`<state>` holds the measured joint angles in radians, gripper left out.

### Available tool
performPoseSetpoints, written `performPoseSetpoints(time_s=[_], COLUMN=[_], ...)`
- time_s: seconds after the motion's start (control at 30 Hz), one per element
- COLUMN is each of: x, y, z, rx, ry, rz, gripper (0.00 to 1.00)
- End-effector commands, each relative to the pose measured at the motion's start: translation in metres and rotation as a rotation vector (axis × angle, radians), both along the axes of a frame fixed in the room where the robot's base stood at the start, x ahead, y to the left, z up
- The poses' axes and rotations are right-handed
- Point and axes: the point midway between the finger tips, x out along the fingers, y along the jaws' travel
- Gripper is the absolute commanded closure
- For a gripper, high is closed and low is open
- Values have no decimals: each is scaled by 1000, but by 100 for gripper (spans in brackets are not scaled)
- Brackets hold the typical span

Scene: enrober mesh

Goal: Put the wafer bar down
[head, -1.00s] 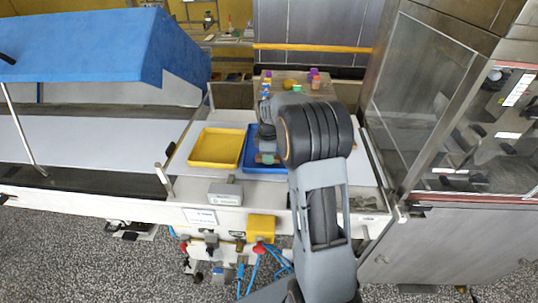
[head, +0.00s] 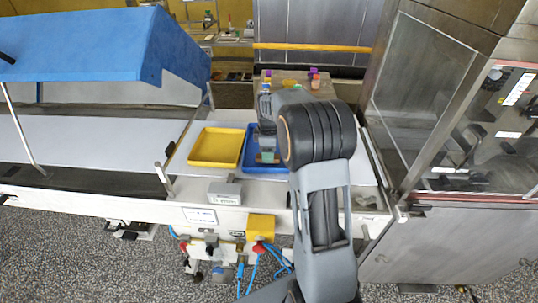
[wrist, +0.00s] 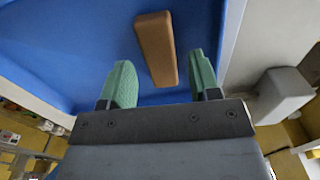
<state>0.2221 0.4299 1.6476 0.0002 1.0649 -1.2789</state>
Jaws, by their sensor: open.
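The wafer bar (wrist: 157,48) is a plain brown block with a long, narrow shape. It lies on the blue floor of the blue tray (wrist: 60,60). In the wrist view, my gripper (wrist: 163,62) is open, with one green finger on each side of the bar's near end. The bar is clear of the left finger and appears close to the right one; I cannot tell whether it touches. In the head view, my gripper is over the blue tray (head: 252,166), and my arm hides much of that tray. The bar is not clear there.
A yellow tray (head: 215,147) stands left of the blue tray on the white surface. A grey box (head: 224,194) sits at the front edge. Several small coloured blocks stand on a surface behind. A clear-panelled cabinet (head: 425,100) stands to the right, a blue cover (head: 80,45) to the left.

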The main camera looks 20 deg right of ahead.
Motion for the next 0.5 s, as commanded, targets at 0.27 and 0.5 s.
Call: performPoseSetpoints(time_s=[0.27,0.5], x=[1,0], y=[0,0], z=[55,89], rx=[-1,0], ry=[-4,-2], rz=[0,0], gripper=[44,44])
